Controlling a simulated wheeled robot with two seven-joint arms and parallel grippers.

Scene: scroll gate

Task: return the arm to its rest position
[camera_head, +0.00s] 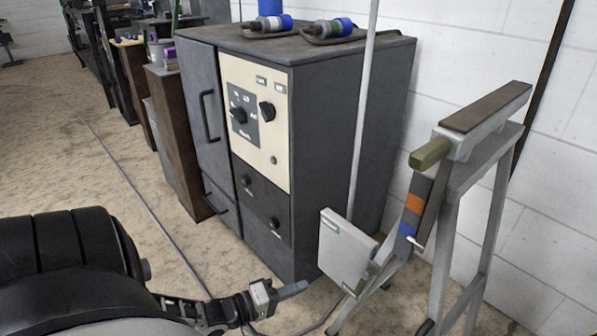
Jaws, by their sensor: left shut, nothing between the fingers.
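My left arm (60,260) comes in from the lower left, dark and thick. My left gripper (297,288) is low in the middle of the view, in front of the dark grey cabinet's lower edge. Its grey fingers are together, point right, and hold nothing. My right gripper is not in the view.
The grey cabinet (340,130) has a cream panel with black knobs (255,120). Right of the gripper is a tilted grey plate (345,250) by a metal stand (480,180) with an olive block (429,154). A thin pale pole (362,120) rises near the cabinet. Open sandy floor (60,150) lies left.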

